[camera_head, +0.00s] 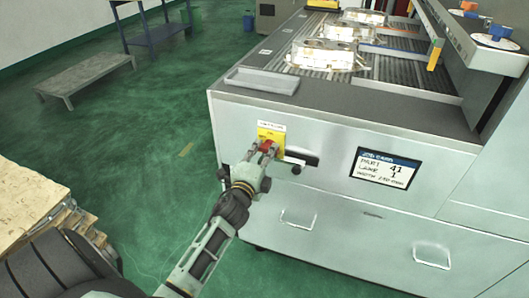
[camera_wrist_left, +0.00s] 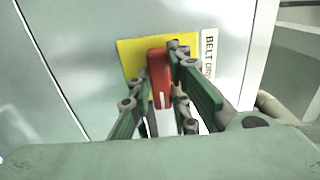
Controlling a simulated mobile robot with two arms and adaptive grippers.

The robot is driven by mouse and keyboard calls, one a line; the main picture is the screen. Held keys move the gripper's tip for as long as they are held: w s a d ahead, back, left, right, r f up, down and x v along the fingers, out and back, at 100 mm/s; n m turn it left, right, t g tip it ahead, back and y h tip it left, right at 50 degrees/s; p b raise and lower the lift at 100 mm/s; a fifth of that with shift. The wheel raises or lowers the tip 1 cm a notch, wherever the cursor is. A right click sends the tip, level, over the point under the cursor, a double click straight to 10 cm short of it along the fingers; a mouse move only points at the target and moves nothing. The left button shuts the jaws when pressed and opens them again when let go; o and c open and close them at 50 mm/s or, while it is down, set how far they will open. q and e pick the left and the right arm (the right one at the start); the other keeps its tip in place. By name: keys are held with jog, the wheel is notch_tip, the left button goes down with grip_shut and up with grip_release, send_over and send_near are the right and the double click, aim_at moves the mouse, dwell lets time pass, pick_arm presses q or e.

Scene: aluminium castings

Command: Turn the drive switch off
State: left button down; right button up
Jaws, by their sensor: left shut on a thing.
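The drive switch is a red handle (camera_wrist_left: 158,78) on a yellow plate (camera_wrist_left: 130,56) on the pale front panel of the machine. A label reading "BELT DR..." sits beside the plate in the left wrist view. In the head view the red handle (camera_head: 266,146) shows at the tip of my left gripper (camera_head: 262,158), below the top of the yellow plate (camera_head: 271,133). In the wrist view my left gripper (camera_wrist_left: 160,98) has its fingers on both sides of the red handle, shut on it. The lower part of the handle is partly hidden by the fingers. My right gripper is not in view.
A grey tray (camera_head: 262,80) lies on the machine's top corner, with castings (camera_head: 328,55) on the belt behind. A wooden pallet (camera_head: 40,215) stands at lower left.

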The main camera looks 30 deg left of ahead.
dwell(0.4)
pick_arm(q)
jog(key=c, duration=1.6)
grip_release()
jog(key=shift+c, duration=0.2)
jog(key=v, duration=1.2)
jog(key=shift+d, duration=0.1)
